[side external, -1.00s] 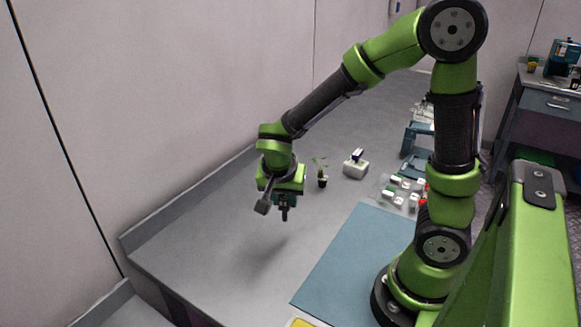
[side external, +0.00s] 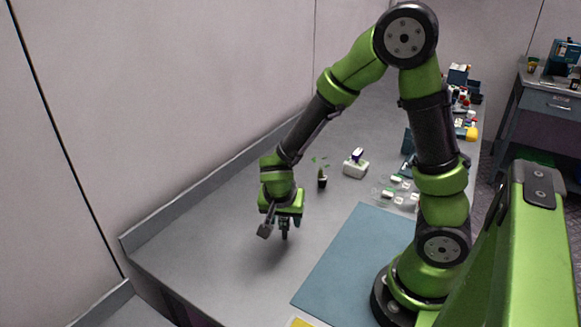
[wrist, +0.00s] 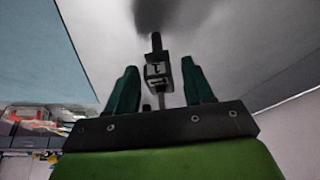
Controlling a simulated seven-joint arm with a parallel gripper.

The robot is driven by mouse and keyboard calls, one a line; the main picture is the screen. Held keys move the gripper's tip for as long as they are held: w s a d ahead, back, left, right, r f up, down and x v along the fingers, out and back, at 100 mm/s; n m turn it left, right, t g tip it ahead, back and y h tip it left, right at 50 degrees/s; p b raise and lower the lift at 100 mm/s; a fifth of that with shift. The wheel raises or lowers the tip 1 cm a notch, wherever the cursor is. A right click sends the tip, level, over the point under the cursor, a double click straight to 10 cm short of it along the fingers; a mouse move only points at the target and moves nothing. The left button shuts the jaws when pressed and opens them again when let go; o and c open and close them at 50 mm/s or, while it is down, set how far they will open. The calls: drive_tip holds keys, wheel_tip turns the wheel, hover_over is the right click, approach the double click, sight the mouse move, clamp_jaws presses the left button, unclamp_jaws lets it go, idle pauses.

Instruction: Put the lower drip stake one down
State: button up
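The drip stake (wrist: 157,72) is a dark piece with a pale-marked block on its stem, seen between my gripper's two green fingers in the wrist view. Its thin tip points at the grey bench top, close to a dark shadow there. The finger contact is not clearly visible. In the side view the stake is a small dark shape under the fingers, and I cannot tell whether its tip touches the bench.
A small potted plant (side external: 322,180) and a white block (side external: 355,168) with a dark blue top stand behind my gripper. White pieces lie in a clear tray (side external: 378,193) farther right. A blue mat (side external: 350,255) lies right. The wall runs along the left. The bench around my gripper is clear.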

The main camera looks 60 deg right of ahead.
drive_tip(key=shift+r, duration=0.15)
drive_tip(key=shift+a+r, duration=0.1)
drive_tip(key=shift+r, duration=0.25)
drive_tip(key=s+a+r+n+t+y, duration=0.1)
drive_tip(key=s+a+r+n+y, duration=0.1)
drive_tip(key=r, duration=0.4)
drive_tip(key=s+a+r+n+t+y, duration=0.2)
drive_tip(key=s+r+n, duration=0.2)
drive_tip(key=r, duration=0.3)
drive_tip(key=s+a+r+n+t+y, duration=0.2)
drive_tip(key=s+r+n, duration=0.1)
drive_tip(key=r, duration=0.3)
drive_tip(key=shift+r, duration=0.2)
